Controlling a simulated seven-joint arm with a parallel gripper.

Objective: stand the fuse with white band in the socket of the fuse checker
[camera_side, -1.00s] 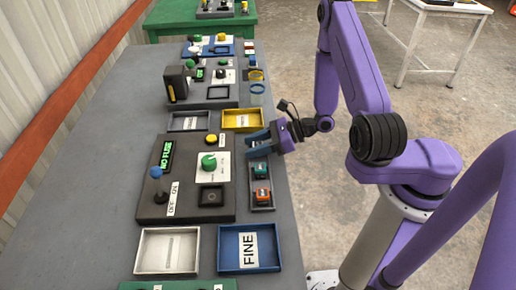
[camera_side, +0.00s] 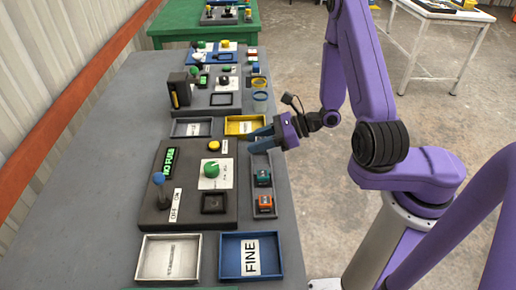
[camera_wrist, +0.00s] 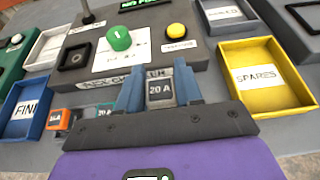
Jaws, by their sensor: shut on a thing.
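My gripper (camera_side: 260,137) is over the far end of the narrow grey fuse tray (camera_side: 259,160), beside the fuse checker. The fuse checker (camera_side: 165,212) is a dark box whose display reads NO FUSE. Its square black socket (camera_side: 216,203) looks empty and also shows in the wrist view (camera_wrist: 75,57), left of my gripper.
A teal fuse (camera_side: 263,178) and an orange fuse (camera_side: 264,202) stand in the tray. The checker carries a green knob (camera_side: 211,169), a yellow button (camera_side: 214,146) and a blue-topped lever (camera_side: 159,180). A yellow SPARES tray (camera_wrist: 234,58) and a blue FINE tray (camera_side: 226,262) are nearby.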

